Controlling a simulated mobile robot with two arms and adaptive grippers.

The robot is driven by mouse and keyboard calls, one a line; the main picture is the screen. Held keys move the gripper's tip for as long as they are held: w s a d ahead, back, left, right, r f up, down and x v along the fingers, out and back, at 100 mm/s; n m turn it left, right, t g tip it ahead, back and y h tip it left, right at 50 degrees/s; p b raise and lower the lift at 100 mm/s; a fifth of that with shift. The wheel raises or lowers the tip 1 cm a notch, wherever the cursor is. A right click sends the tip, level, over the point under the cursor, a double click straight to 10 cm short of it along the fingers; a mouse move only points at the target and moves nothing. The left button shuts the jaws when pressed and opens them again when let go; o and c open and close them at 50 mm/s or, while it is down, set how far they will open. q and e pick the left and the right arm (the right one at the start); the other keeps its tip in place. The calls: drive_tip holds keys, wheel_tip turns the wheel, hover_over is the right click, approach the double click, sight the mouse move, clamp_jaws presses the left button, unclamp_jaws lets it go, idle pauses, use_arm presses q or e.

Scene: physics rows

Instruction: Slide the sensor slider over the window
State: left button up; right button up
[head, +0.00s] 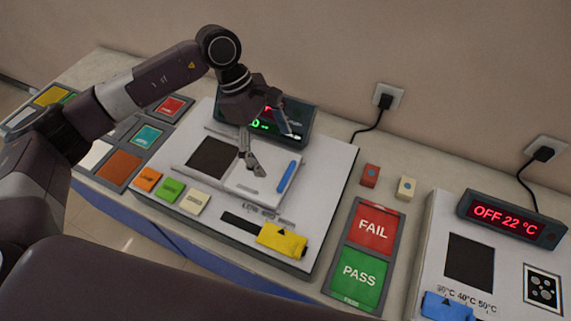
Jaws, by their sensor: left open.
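The white slider plate (248,188) with a blue handle bar (287,176) lies in a framed track on the white device panel. It looks like the sensor slider. A dark square window (213,157) is to its left in the same frame and is uncovered. My left gripper (268,146) is open and empty above the slider plate. One finger points down over the plate, left of the blue handle; the other is spread toward the display. I cannot tell whether a fingertip touches the plate. My right gripper is out of view.
A lit display (268,124), partly hidden by my gripper, stands behind. A yellow slider (282,240) sits on the panel's front. Orange, green and cream blocks (171,189) are at left. FAIL (374,228) and PASS (360,275) pads and a second device (505,262) are at right.

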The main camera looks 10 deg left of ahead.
sight(284, 174)
use_arm(q)
drive_tip(key=p+x, duration=0.2)
drive_tip(key=x, duration=0.4)
drive_tip(key=shift+s+d, duration=0.15)
drive_tip(key=shift+d, duration=0.05)
drive_tip(key=shift+d+f+p, duration=0.2)
drive_tip(key=shift+f+p, duration=0.1)
drive_tip(key=shift+f, duration=0.3)
drive_tip(key=c, duration=1.7)
drive_tip(key=shift+a+f+b, duration=0.1)
drive_tip(key=shift+a+b, duration=0.3)
drive_tip(key=w+a+b, duration=0.1)
drive_tip(key=a+b, duration=0.2)
drive_tip(key=a, duration=0.2)
drive_tip(key=w+a+b, duration=0.1)
drive_tip(key=a+b, duration=0.2)
drive_tip(key=a, duration=0.2)
drive_tip(key=w+a+b, duration=0.1)
drive_tip(key=a+b, duration=0.2)
drive_tip(key=a, duration=0.2)
drive_tip(key=shift+w+a, duration=0.1)
drive_tip(key=shift+a, duration=0.15)
drive_tip(key=shift+a+r, duration=0.15)
drive_tip(key=shift+r, duration=0.05)
